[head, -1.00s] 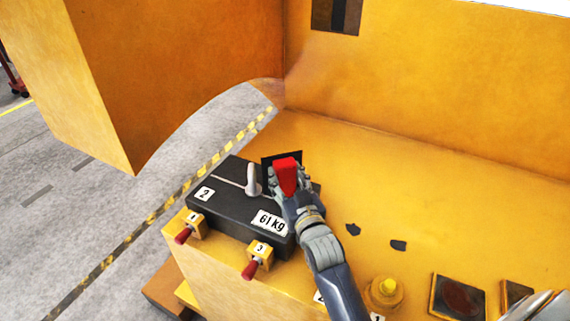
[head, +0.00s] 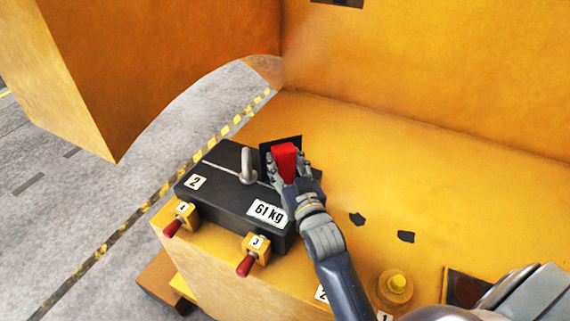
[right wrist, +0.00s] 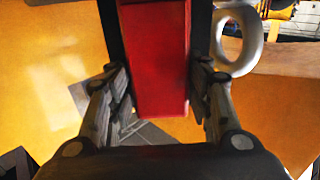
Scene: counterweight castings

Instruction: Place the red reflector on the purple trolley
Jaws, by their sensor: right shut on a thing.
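The red reflector (head: 285,161), a red block with a dark plate behind it, is between the fingers of my right gripper (head: 287,172). In the right wrist view the red reflector (right wrist: 155,60) fills the space between the two fingers of my right gripper (right wrist: 160,95), which is shut on it. In the head view it appears just right of a black casting's grey lifting eye; I cannot tell whether it touches the casting. The purple trolley is in neither view. My left gripper is not in view.
The black casting (head: 225,200), labelled 2 and 61 kg, sits on the yellow ledge (head: 440,225). Red-handled yellow clamps (head: 257,249) line its front. A yellow button (head: 397,282) and dark chips (head: 406,237) lie to the right. A yellow wall (head: 430,80) stands behind.

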